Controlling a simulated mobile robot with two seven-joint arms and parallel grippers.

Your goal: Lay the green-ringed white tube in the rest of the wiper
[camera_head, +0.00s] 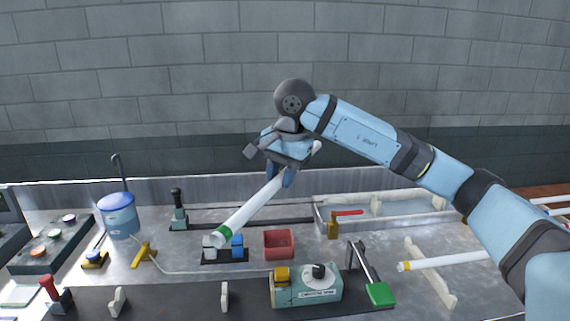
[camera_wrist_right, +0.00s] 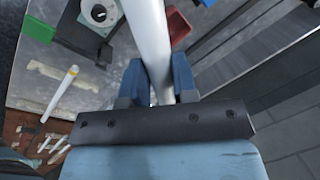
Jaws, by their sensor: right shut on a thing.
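The white tube (camera_head: 250,209) with a green ring (camera_head: 222,234) near its lower end is held in the air, tilted, with its ringed end down and to the left. My right gripper (camera_head: 280,178) is shut on it towards its upper end. In the right wrist view the tube (camera_wrist_right: 148,35) passes between the blue fingers of the gripper (camera_wrist_right: 158,85); the green ring is out of that view. I cannot tell for sure which fixture is the wiper; a dark base with white and blue blocks (camera_head: 237,242) lies below the ringed end. My left gripper is not in view.
A red bin (camera_head: 279,244), a teal machine with a black knob (camera_head: 318,288), a green paddle (camera_head: 380,293) and a blue pot (camera_head: 120,215) stand on the bench. A yellow-ringed white tube (camera_head: 450,261) lies at the right. White upright supports (camera_head: 225,296) stand in front.

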